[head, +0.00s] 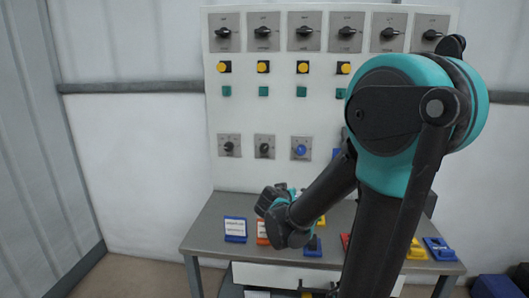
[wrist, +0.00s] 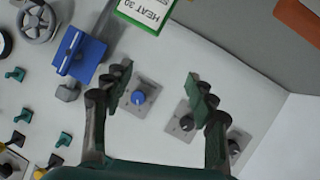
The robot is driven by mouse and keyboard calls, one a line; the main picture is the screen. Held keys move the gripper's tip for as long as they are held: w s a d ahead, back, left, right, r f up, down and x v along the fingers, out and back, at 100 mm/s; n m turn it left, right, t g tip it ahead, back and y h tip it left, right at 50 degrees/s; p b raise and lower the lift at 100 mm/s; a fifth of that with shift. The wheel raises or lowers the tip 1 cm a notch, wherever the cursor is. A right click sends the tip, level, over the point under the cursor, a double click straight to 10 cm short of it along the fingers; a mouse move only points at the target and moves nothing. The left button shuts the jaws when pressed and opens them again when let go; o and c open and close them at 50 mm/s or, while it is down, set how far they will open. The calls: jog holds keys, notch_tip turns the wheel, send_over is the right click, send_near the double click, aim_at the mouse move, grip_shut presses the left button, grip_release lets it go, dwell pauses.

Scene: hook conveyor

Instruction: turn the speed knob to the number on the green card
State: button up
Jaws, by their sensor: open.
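A green-bordered card (wrist: 148,12) shows at the top edge of the wrist view, partly cut off; its text looks like "HEAT 30". A blue knob (wrist: 138,97) and a black knob (wrist: 187,122) sit on grey plates on the white panel, with another black knob (wrist: 233,147) further right. In the head view the blue knob (head: 301,149) is right of two black knobs (head: 265,148) (head: 229,147). I cannot read which is the speed knob. My gripper (wrist: 160,86) is open and empty, its fingers framing the panel area around the blue and middle knobs. My gripper (head: 272,205) is low before the panel in the head view.
The grey table (head: 207,228) holds a blue-framed card (head: 235,228), an orange-framed card (head: 262,230) and other coloured items. Rotary switches (head: 264,32), yellow buttons (head: 263,67) and green switches (head: 263,91) line the panel above. A blue lever device (wrist: 82,55) and grey handwheel (wrist: 38,22) are left in the wrist view.

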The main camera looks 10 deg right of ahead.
jog(key=w+a+r+n+t+y, duration=0.2)
jog(key=w+a+r+t, duration=0.5)
jog(key=a, duration=0.5)
jog(key=g, duration=0.1)
send_near(264, 149)
jog(key=x, duration=0.9)
jog(key=shift+w+r, duration=0.1)
jog(key=shift+w, duration=0.1)
jog(key=c, duration=1.2)
jog(key=shift+o, duration=0.2)
